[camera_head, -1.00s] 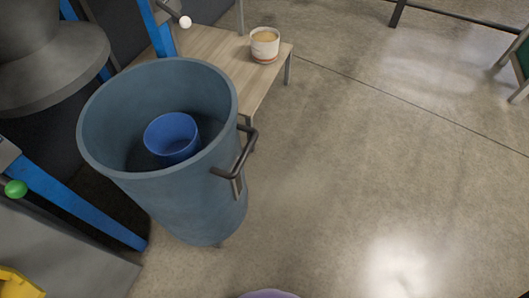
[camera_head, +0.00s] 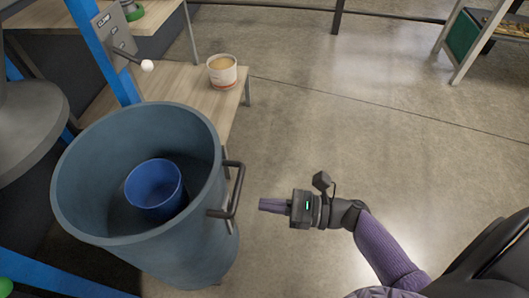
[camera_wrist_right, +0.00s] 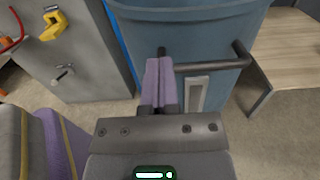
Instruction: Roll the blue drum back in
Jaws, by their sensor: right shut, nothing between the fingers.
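The blue drum (camera_head: 170,262) stands upright at the left of the head view, open at the top. A smaller blue cup-shaped container (camera_head: 153,188) sits inside it. The drum's dark handle (camera_head: 238,190) sticks out on its right side; the handle also shows in the right wrist view (camera_wrist_right: 215,66). My right gripper (camera_head: 262,205) is shut and empty, a little right of the handle and pointing at the drum. In the right wrist view its purple fingers (camera_wrist_right: 158,84) are together in front of the drum wall (camera_wrist_right: 200,32). My left gripper is not in view.
A wooden bench (camera_head: 185,82) behind the drum holds a white cup (camera_head: 222,71). A blue post with a lever panel (camera_head: 117,33) rises behind the drum. A grey cabinet (camera_wrist_right: 75,55) shows in the right wrist view. The concrete floor (camera_head: 350,120) to the right is clear.

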